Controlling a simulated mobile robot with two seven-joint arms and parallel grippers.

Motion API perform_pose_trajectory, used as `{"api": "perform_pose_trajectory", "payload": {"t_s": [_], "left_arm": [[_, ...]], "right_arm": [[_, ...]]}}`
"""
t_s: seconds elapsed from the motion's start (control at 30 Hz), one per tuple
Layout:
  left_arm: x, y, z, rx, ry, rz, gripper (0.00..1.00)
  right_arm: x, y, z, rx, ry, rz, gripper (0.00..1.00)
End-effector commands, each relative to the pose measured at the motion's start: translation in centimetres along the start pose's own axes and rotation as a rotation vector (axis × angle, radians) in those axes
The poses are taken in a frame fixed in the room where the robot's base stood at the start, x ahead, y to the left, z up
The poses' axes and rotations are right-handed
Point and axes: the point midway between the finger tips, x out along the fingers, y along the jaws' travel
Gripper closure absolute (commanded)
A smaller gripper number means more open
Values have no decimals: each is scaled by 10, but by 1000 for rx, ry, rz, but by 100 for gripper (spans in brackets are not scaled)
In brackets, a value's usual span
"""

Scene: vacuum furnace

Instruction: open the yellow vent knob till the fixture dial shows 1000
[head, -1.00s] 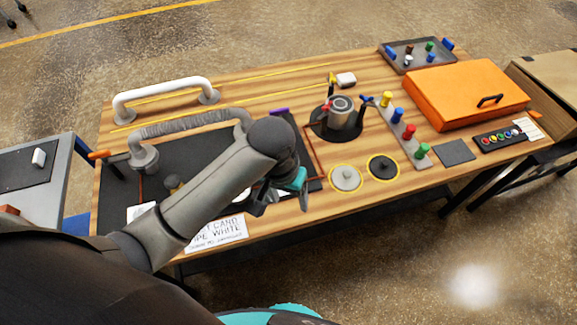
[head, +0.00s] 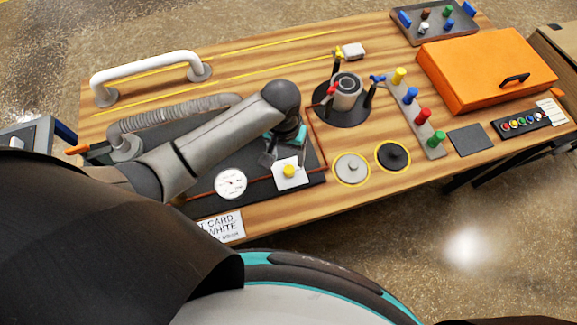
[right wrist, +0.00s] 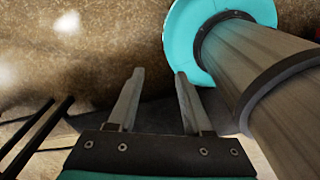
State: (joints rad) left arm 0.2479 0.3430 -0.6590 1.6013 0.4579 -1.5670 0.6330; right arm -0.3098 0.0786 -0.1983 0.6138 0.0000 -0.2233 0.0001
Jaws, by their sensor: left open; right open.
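The yellow vent knob (head: 289,171) sits on a white square plate (head: 291,181) on the dark panel, in the head view. The round white fixture dial (head: 230,183) lies to its left; its reading is too small to tell. My left gripper (head: 279,160) is open, just behind and to the left of the knob, apart from it as far as I can see. In the right wrist view my right gripper (right wrist: 154,88) is open and empty, over the floor.
A fixture with red and blue handles (head: 345,92) stands right of the panel. Two round discs, grey (head: 351,168) and black (head: 392,155), lie in front of it. Coloured pegs (head: 423,116) and an orange case (head: 480,75) are farther right. A corrugated hose (head: 180,111) lies behind my left arm.

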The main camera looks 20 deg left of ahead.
Motion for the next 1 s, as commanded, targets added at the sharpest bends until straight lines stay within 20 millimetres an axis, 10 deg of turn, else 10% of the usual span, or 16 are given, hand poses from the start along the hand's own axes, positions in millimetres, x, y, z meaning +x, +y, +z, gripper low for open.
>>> {"api": "perform_pose_trajectory", "payload": {"t_s": [0.4,0.8,1.0], "left_arm": [[64,1,0,1,1,0,31],[68,1,0,2,2,0,31],[68,0,0,2,2,0,54]], "right_arm": [[18,2,-12,-1,24,3,50],[19,2,-12,-3,23,3,50],[19,2,-11,-3,22,3,50]]}}
